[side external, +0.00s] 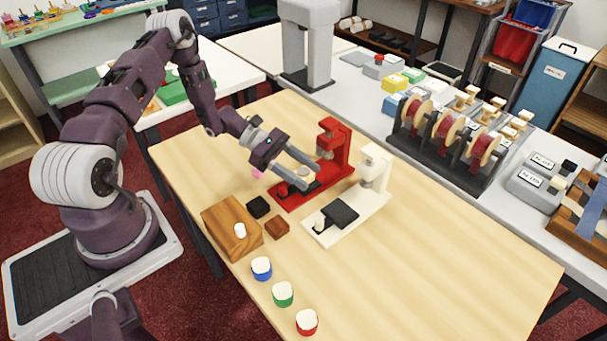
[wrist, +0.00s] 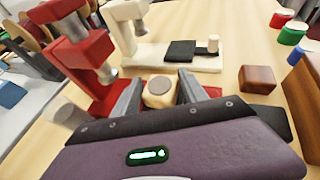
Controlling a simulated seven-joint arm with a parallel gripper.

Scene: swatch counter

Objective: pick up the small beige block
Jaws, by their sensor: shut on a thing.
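The small beige block (wrist: 158,93) sits between my two fingers in the wrist view. It has a round grey-brown patch on its top. My gripper (wrist: 160,92) is shut on it, one finger on each side. In the side view my gripper (side external: 311,172) is over the dark plate of the red press, and the block (side external: 302,171) shows only as a small pale patch between the fingers. I cannot tell whether the block touches the surface below it.
The red press (side external: 337,145) stands close beside my gripper, and a white press (side external: 376,166) is to its right. A black block (side external: 258,206), a brown block (side external: 277,227) and a wooden box (side external: 222,217) lie nearer. Several white-lidded jars stand in front. The table's right part is clear.

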